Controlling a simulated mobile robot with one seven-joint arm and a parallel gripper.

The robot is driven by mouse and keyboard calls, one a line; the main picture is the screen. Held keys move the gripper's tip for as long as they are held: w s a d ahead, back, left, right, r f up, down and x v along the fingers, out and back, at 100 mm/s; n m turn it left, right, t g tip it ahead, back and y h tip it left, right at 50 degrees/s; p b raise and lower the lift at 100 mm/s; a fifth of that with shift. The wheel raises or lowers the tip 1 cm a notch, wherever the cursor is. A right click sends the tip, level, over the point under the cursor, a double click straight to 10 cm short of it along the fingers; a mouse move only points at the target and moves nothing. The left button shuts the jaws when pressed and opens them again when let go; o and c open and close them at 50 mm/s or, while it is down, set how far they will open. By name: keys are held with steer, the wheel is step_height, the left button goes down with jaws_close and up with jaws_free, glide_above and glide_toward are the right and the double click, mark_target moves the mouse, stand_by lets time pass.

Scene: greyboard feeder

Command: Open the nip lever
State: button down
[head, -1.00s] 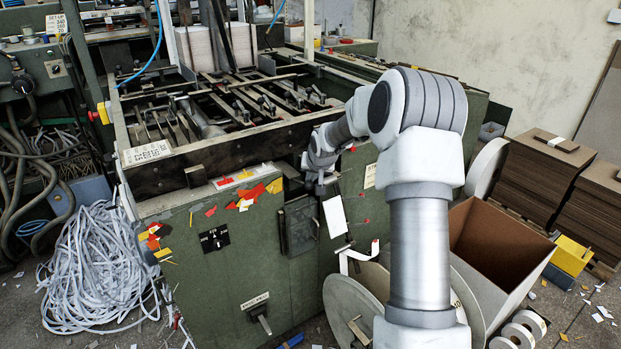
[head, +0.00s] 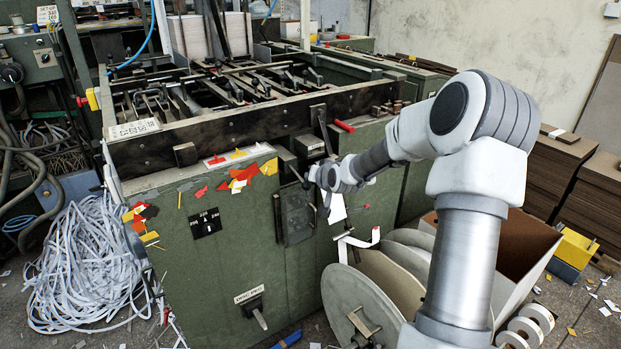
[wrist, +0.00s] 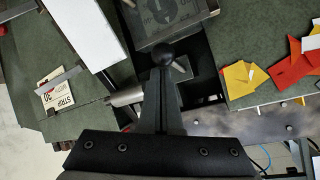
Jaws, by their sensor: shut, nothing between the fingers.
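The green machine (head: 225,240) fills the middle of the head view. In the wrist view a black ball knob (wrist: 163,52), which looks like the nip lever's end, shows just past my fingertips, over a dark recess. Whether the fingers touch it I cannot tell. My gripper (head: 312,188) is at the machine's front face, beside a dark hatch plate (head: 296,213); its fingers are small and dark there. In the wrist view my gripper (wrist: 163,78) is shut and empty. The lever's shaft is hidden behind the fingers.
A metal roller (wrist: 126,97) and a white sheet (wrist: 84,30) lie left of the knob in the wrist view. A red handle (head: 343,126) is above my gripper. A large reel (head: 350,300) and an open carton (head: 515,245) stand below and right.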

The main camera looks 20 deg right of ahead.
stand_by(0.3)
steer(key=shift+r+p, duration=0.8)
steer(key=shift+p, duration=0.05)
steer(key=shift+s, duration=0.15)
